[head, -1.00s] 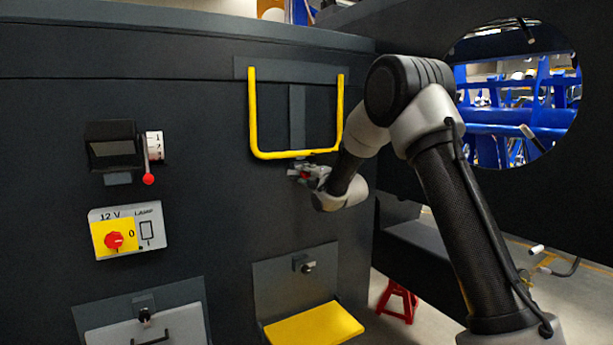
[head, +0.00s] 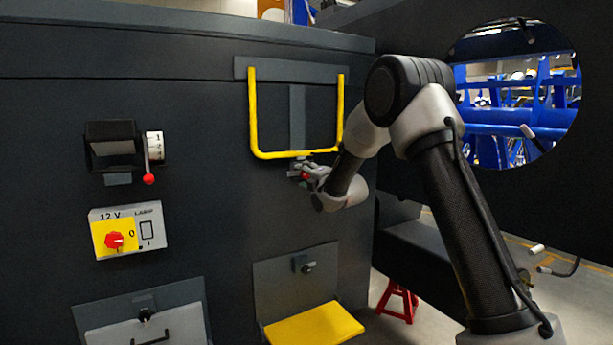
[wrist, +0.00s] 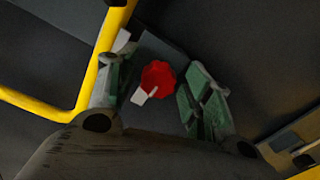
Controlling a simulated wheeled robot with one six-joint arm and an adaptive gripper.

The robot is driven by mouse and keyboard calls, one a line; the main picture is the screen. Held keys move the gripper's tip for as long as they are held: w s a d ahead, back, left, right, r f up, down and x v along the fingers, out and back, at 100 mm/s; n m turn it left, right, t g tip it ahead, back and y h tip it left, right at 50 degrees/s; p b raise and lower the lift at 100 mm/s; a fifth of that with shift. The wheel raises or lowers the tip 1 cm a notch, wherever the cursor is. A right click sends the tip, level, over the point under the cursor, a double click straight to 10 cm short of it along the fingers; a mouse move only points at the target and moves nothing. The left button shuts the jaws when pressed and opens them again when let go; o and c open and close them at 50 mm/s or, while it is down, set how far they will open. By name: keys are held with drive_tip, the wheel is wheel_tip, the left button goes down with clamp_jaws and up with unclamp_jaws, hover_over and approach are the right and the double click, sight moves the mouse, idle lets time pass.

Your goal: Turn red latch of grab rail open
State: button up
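The red latch (wrist: 158,78) is a lobed red knob with a small white pointer (wrist: 143,96), on a grey plate below the yellow grab rail. In the wrist view it lies between the green-padded fingertips of my gripper (wrist: 155,95). The right finger is close beside the knob, and a gap shows on the left. My gripper is open around it; contact cannot be told. In the head view my gripper (head: 310,173) is just under the bottom bar of the yellow grab rail (head: 290,154), and only a bit of red shows there.
The dark chassis wall (head: 215,130) also carries a lever with a red ball (head: 149,178), a 12 V switch box (head: 150,215) and a yellow folding step (head: 312,325). The rail's bar (wrist: 95,70) runs close left of my fingers. A red stand (head: 400,298) is on the floor.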

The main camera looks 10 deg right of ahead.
drive_tip(key=v, duration=1.2)
drive_tip(key=shift+r, duration=0.1)
drive_tip(key=s+d+f+m+g+h, duration=0.3)
drive_tip(key=f+m+g, duration=0.2)
drive_tip(key=f+m, duration=0.5)
drive_tip(key=s+d+f+m+g+h, duration=0.1)
drive_tip(key=s+d+f+m+g, duration=0.15)
drive_tip(key=s, duration=0.25)
drive_tip(key=s+d+f+m+g+h, duration=0.1)
drive_tip(key=s+f+m+g, duration=0.15)
drive_tip(key=s, duration=0.35)
drive_tip(key=s+d+r+m+g, duration=0.1)
drive_tip(key=s+r+m, duration=0.2)
drive_tip(key=s, duration=0.7)
drive_tip(key=s+d+r+m+g, duration=0.1)
drive_tip(key=s+d+r+m, duration=0.1)
drive_tip(key=s, duration=0.9)
drive_tip(key=s+d+r+m, duration=0.2)
drive_tip(key=s+r+m, duration=0.2)
drive_tip(key=s, duration=0.7)
drive_tip(key=shift+r+m+g+h, duration=0.3)
drive_tip(key=shift+r+m+g, duration=0.1)
drive_tip(key=shift+r, duration=0.95)
